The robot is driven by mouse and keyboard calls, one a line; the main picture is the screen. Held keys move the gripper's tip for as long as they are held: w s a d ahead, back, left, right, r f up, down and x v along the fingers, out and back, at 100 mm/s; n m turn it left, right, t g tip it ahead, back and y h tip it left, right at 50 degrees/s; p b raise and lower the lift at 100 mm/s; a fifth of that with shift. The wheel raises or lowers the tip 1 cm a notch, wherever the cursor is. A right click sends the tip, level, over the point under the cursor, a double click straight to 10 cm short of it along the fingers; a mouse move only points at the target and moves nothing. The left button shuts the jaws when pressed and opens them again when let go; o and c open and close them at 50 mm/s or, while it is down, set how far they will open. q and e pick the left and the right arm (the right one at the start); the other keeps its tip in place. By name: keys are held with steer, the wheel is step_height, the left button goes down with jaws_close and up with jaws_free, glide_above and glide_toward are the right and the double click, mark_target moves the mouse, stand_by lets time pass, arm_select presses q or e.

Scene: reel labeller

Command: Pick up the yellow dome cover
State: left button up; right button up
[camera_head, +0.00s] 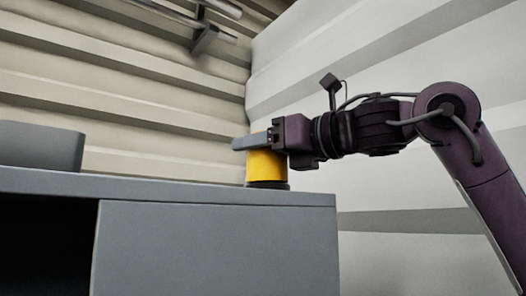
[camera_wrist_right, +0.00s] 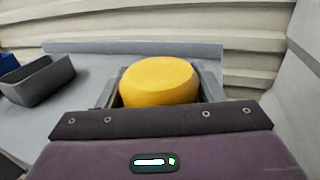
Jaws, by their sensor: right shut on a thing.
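The yellow dome cover (camera_head: 265,168) sits on a dark round base near the right end of the grey cabinet top. In the right wrist view the yellow cover (camera_wrist_right: 160,80) shows its rounded top between my two fingers. My right gripper (camera_head: 256,141) comes in from the right at the cover's upper part and is shut on it; it also shows in the right wrist view (camera_wrist_right: 160,88). The cover's lower edge meets the dark base, and I see no gap there. My left gripper is in neither view.
The grey cabinet (camera_head: 215,245) has an open dark compartment at the left. A grey bin (camera_head: 40,147) stands on its top at the left, and it also shows in the right wrist view (camera_wrist_right: 38,79). A blue object (camera_wrist_right: 8,64) is partly seen beside it. Ribbed walls stand behind.

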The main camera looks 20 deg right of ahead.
step_height(320, 180, up, 8)
steer(key=shift+s+a+f, duration=0.1)
steer(key=shift+s+f, duration=0.05)
steer(key=shift+f, duration=0.05)
steer(key=shift+r, duration=1)
